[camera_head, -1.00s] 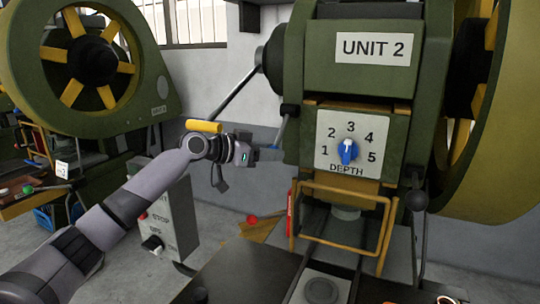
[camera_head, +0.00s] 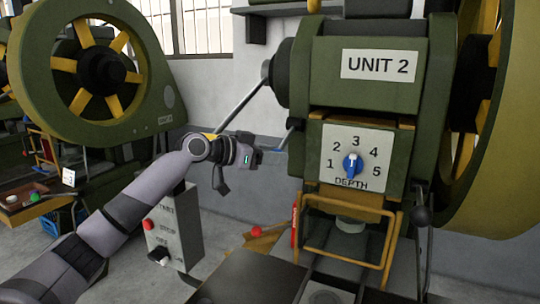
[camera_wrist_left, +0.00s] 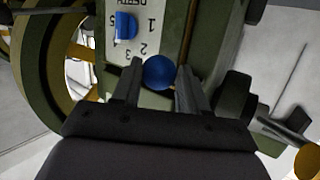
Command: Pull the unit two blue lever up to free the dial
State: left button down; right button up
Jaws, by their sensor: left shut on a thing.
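The blue lever (camera_head: 284,142) sticks out from a dark pivot on the left side of the unit two press (camera_head: 425,100). It slants down and left toward my left gripper (camera_head: 262,152). The left wrist view shows the lever's round blue end (camera_wrist_left: 159,72) between both fingers of my left gripper (camera_wrist_left: 158,82), which is shut on it. The blue dial (camera_head: 352,165) sits on the white depth plate (camera_head: 335,147) and points up near 3. The dial also shows in the left wrist view (camera_wrist_left: 125,27). My right gripper is in neither view.
A grey control box (camera_head: 180,232) with a red button stands below my left forearm. A long grey rod (camera_head: 242,105) slants behind my left gripper. A yellow guard frame (camera_head: 345,232) is below the dial. Another green press (camera_head: 85,75) stands at the left.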

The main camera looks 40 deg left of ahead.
pick_arm(q)
jog(key=c, duration=0.7)
grip_release()
jog(key=shift+w+r+t, duration=0.15)
jog(key=shift+r+t, duration=0.25)
jog(key=shift+r, duration=0.35)
jog(key=shift+w+d+f, duration=0.1)
jog(key=shift+w+f, duration=0.05)
jog(key=shift+f, duration=0.1)
jog(key=shift+s+a+f, duration=0.1)
jog(key=shift+s+a, duration=0.15)
jog(key=shift+s, duration=0.2)
jog(key=shift+r+b+v, duration=0.15)
jog(key=shift+b+v, duration=0.6)
jog(key=shift+v, duration=0.85)
jog(key=shift+r+b+v, duration=0.15)
jog(key=shift+b+v, duration=0.6)
jog(key=shift+v, duration=0.8)
